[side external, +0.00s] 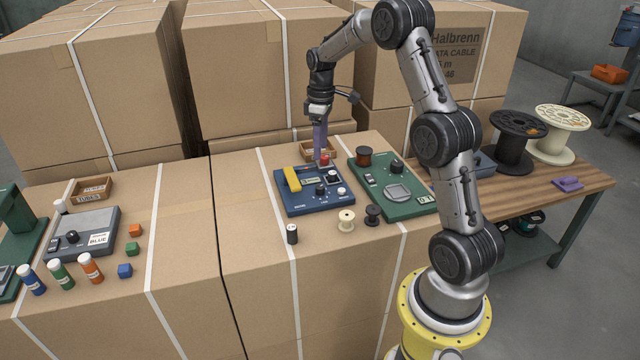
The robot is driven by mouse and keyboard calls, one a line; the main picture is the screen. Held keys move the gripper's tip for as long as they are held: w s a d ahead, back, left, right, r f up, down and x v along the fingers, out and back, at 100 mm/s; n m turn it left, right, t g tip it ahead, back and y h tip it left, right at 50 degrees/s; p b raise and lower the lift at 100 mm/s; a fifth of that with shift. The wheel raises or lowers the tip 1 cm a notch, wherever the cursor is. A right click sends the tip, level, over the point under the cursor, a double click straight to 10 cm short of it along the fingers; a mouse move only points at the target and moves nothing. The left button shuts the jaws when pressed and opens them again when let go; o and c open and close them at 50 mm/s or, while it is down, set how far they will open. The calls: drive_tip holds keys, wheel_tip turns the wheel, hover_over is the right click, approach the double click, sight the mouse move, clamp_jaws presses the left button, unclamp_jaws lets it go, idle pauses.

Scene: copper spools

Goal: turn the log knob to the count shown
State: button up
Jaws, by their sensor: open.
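A blue panel (290,203) lies on the middle carton with a yellow bar (292,179), a red part (324,161) at its back edge and several small knobs, including a black knob (320,190). A green panel (410,209) lies to its right with a black knob (397,167) and a white count display (425,198), whose digits are too small to read surely. I cannot tell which knob is the log knob. My gripper (321,157) points down at the blue panel's back edge, close to the red part. It is open; contact cannot be made out.
A small wooden box (316,148) stands behind my gripper. A copper spool (364,156) sits on the green panel. A cream spool (346,221), a dark spool (373,215) and a black cylinder (292,234) stand in front. Tall cartons (250,75) rise behind.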

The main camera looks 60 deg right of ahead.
sight(320, 186)
drive_tip(key=f, duration=1.2)
drive_tip(key=shift+a+f, duration=0.25)
drive_tip(key=shift+f, duration=0.15)
clamp_jaws()
